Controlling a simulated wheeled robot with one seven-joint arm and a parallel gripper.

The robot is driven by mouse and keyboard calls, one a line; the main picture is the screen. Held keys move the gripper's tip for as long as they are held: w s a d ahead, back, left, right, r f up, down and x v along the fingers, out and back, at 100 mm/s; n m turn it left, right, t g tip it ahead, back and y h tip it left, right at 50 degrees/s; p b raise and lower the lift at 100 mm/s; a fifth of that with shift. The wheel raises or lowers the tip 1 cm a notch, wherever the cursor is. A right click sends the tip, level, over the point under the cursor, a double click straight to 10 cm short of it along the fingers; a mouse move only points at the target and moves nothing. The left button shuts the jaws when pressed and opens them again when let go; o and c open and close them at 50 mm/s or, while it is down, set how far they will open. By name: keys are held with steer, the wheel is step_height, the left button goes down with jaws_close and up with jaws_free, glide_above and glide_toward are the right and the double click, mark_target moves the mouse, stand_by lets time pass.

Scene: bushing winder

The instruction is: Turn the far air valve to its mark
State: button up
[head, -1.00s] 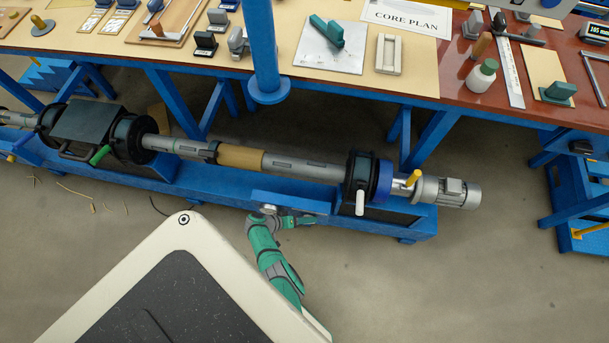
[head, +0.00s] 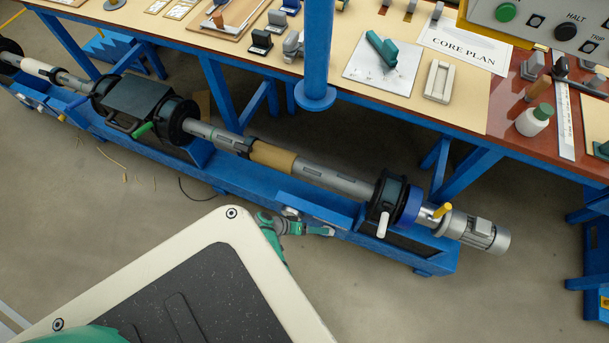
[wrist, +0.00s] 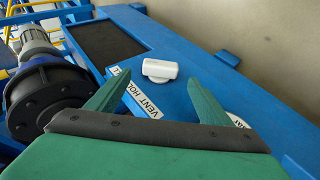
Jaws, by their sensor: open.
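A white valve knob (wrist: 159,70) with a raised grip bar stands on the blue beam (wrist: 215,68) in the wrist view. Its bar lies across the picture. A printed label (wrist: 140,94) reading "VENT HOLD" is beside it on the near side, partly hidden by my left finger. A second white round piece (wrist: 238,119) is mostly hidden behind my right finger. My gripper (wrist: 158,79) is open and empty, its green fingers pointing toward the knob, which shows between and apart from them. In the head view my gripper (head: 328,231) is at the beam's front side.
The winder's shaft (head: 325,175) runs above the beam, with a motor (head: 485,235) at its right end. A white handle (head: 382,226) and a yellow handle (head: 443,210) stick out near there. A workbench (head: 460,110) is behind.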

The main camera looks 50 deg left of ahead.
steer(key=shift+v, duration=2.8)
steer(key=shift+d+f, duration=0.1)
steer(key=shift+f, duration=0.1)
